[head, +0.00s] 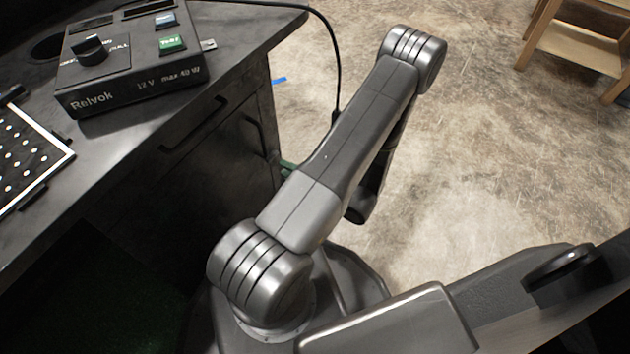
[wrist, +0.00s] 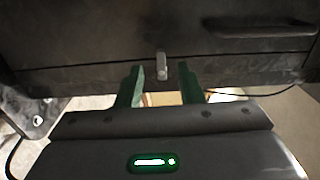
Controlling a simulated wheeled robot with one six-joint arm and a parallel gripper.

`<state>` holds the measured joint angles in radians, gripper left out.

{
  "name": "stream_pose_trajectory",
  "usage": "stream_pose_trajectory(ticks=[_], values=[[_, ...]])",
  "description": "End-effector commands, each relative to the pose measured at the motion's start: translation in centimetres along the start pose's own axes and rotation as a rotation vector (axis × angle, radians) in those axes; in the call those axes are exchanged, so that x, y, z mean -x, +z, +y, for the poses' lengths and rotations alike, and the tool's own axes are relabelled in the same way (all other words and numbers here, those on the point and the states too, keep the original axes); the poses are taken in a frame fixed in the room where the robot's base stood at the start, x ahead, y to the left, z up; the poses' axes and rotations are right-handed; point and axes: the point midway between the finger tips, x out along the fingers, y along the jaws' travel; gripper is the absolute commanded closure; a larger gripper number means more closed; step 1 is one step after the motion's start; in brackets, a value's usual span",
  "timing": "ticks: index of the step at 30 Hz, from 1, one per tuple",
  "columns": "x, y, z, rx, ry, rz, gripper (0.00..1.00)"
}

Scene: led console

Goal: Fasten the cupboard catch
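The cupboard catch (wrist: 162,66) is a small pale metal piece on the dark cupboard front in the wrist view. It stands upright across the seam between two panels. My gripper (wrist: 158,72) is open, with its two green fingers apart on either side of the catch. The wrist view does not show whether the fingers touch it. In the head view the cupboard (head: 215,150) is at the left, and the catch and most of my gripper are hidden.
A Relvok control box (head: 130,60) with a knob and lit buttons sits on the worktop. A white-dotted black panel (head: 30,150) lies at the left. A wooden stool (head: 575,45) stands far right; the floor between is clear.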

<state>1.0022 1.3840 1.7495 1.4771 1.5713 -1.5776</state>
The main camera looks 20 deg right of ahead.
Motion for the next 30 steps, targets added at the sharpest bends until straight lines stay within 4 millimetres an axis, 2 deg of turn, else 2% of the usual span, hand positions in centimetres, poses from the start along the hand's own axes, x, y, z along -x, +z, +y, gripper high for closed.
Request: stream_pose_trajectory(ticks=[9,15,21,30], values=[[5.9,-0.1,-0.2,0.0,0.0,0.005,0.66],[8.5,-0.1,-0.1,0.001,0.0,0.002,0.66],[9.5,0.0,0.0,0.0,0.0,0.0,0.66],[9.6,0.0,0.0,0.0,0.0,-0.001,0.66]])
